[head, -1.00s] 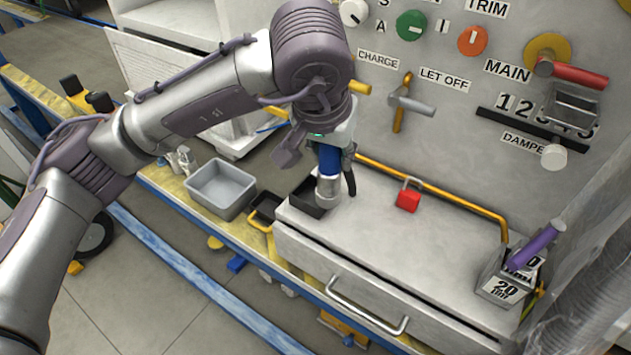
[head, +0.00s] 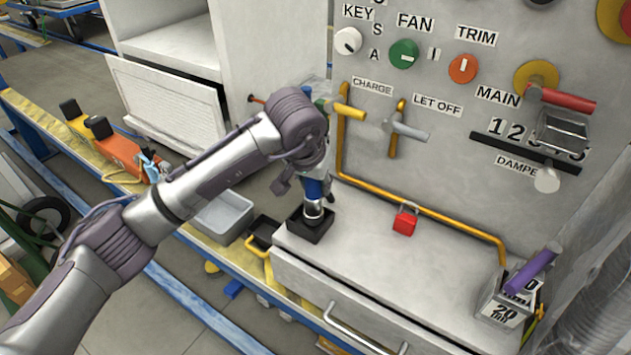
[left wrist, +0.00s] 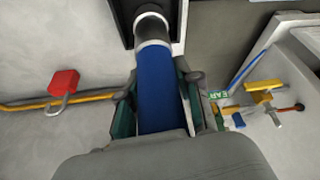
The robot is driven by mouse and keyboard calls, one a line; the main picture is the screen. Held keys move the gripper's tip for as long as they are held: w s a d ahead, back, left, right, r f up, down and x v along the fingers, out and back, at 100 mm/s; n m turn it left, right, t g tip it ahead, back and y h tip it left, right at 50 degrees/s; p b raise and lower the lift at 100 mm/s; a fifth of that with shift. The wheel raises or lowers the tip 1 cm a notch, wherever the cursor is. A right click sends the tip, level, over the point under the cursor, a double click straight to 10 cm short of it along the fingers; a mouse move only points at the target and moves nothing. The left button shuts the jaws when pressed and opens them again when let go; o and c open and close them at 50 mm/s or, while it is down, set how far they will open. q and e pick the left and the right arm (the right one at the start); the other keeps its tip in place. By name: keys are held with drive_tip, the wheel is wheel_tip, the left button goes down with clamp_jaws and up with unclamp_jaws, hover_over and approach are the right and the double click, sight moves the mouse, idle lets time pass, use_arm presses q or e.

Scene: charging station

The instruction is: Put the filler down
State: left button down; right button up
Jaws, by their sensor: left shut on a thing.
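The filler (head: 313,188) is a blue cylinder with a grey metal end, held roughly upright with that end down. My left gripper (head: 308,172) is shut around its blue body. The grey end is within the outline of a small square black tray (head: 298,232) on the light grey drawer unit; I cannot tell whether it touches the tray floor. In the left wrist view the blue filler body (left wrist: 160,92) runs between the fingers (left wrist: 160,105), and its grey end overlaps the dark tray (left wrist: 124,22). My right gripper is not in view.
A grey bin (head: 222,217) sits left of the tray. The drawer top's middle is clear.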

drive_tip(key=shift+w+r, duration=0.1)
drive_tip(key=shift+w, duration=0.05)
use_arm(q)
drive_tip(key=c, duration=0.8)
unclamp_jaws()
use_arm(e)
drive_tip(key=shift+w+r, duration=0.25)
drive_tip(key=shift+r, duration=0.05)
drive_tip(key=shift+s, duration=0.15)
